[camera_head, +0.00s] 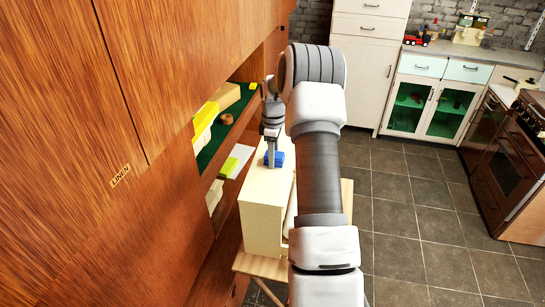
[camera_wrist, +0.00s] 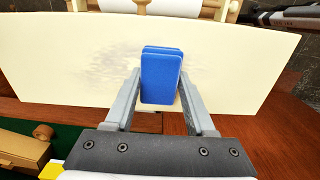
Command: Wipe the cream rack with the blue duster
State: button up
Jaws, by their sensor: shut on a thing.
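The cream rack (camera_head: 262,205) stands in front of the wooden wall unit, and its flat cream top fills much of the wrist view (camera_wrist: 60,75). Grey smudges show on that surface to both sides of the duster. The blue duster (camera_head: 277,158) is at the far part of the rack's top; it also shows in the wrist view (camera_wrist: 160,75). My gripper (camera_wrist: 160,88) is shut on the duster, one finger on each side. The duster appears to be at the cream surface; whether it touches cannot be told. My arm hides part of the rack's right side in the head view.
The wooden wall unit (camera_head: 60,180) rises close on the left, with a green-lined shelf (camera_head: 217,145) holding yellow items and a small wooden ring (camera_head: 226,120). The rack stands on a light wooden table (camera_head: 262,265). Open tiled floor (camera_head: 415,210) lies to the right.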

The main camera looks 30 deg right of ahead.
jog(key=shift+w+d+p, duration=1.45)
jog(key=shift+w+d, duration=2)
jog(key=shift+d, duration=0.05)
jog(key=shift+s+a+f, duration=0.1)
